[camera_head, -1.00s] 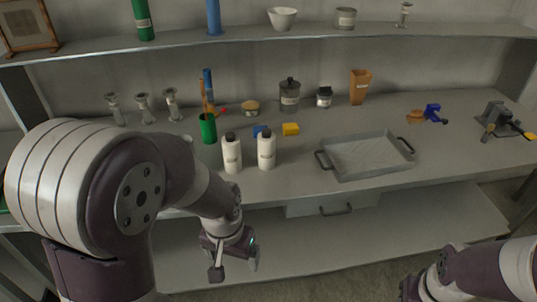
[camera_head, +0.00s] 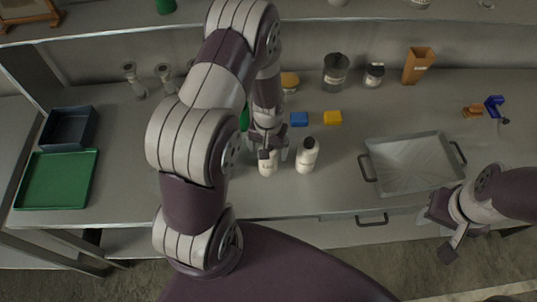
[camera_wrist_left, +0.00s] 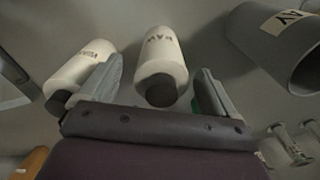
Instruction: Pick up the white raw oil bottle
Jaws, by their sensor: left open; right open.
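Two white bottles with dark caps stand side by side on the bench. The white raw oil bottle (camera_head: 267,167) is the left one in the head view, partly hidden by my left gripper (camera_head: 273,150). In the left wrist view the raw oil bottle (camera_wrist_left: 160,68), its label seeming to read "RAW", lies between the two open fingers. I cannot tell whether they touch it. The other white bottle (camera_head: 306,157) is close by, outside the fingers; it also shows in the left wrist view (camera_wrist_left: 82,68). My right gripper (camera_head: 437,234) is open and empty at the lower right.
A blue block (camera_head: 299,119) and a yellow block (camera_head: 333,117) lie behind the bottles. A grey tray (camera_head: 372,190) with handles is to the right. A green tray (camera_head: 57,180) and a dark bin (camera_head: 68,128) are at the left. A shelf edge (camera_head: 330,23) runs above the bench.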

